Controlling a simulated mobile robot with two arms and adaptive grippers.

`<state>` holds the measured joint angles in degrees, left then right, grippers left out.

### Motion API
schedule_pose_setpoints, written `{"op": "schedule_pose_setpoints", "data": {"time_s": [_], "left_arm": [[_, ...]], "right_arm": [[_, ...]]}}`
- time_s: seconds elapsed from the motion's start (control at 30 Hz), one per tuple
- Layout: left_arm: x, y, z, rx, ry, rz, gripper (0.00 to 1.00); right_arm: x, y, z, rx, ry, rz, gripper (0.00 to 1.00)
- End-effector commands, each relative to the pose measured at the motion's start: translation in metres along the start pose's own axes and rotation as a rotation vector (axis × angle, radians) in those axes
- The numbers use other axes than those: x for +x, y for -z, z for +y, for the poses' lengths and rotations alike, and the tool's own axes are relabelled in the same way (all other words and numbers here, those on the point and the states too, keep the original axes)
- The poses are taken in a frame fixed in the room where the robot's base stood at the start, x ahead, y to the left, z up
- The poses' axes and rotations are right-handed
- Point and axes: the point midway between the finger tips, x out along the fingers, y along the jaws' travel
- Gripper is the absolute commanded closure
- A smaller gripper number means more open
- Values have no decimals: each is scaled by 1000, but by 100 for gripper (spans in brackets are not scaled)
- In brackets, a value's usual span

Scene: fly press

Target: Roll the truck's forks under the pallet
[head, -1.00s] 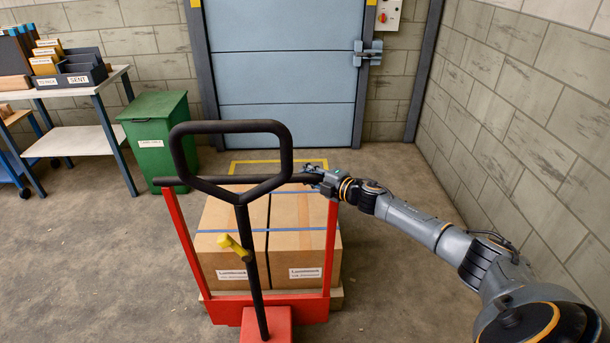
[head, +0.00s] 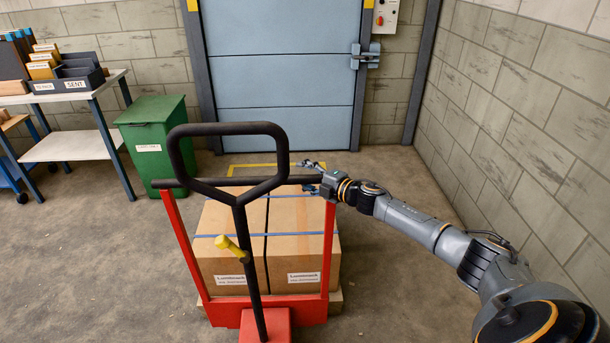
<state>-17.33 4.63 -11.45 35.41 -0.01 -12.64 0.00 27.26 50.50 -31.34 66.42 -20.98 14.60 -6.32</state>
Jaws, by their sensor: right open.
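The truck has a red frame (head: 184,245), a black crossbar (head: 222,181), a black loop handle (head: 227,127) and a yellow lever (head: 232,248). Its red base (head: 265,325) is at the bottom of the view. Beyond the frame, strapped cartons (head: 292,254) rest on a pallet (head: 336,301), of which only a low edge shows. The forks are hidden, so I cannot tell how far under the pallet they are. My right gripper (head: 309,177) is open at the right end of the crossbar, its fingers spread above and below the bar. My left gripper is out of view.
A green bin (head: 158,138) and a table with trays (head: 70,97) stand at the left. A blue door (head: 283,75) is behind a yellow floor marking (head: 250,165). A block wall (head: 510,110) runs along the right, near my right arm. The left floor is clear.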

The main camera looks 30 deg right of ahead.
Motion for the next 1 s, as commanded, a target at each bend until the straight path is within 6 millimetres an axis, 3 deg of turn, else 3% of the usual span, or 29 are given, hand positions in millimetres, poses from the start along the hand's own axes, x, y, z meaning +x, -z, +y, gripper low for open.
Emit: {"op": "schedule_pose_setpoints", "data": {"time_s": [0.27, 1.0], "left_arm": [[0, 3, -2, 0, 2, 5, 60], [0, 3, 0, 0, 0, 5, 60]], "right_arm": [[-8, 0, -2, 1, 2, -1, 51], [-109, 0, -2, 1, 3, -2, 51]]}}
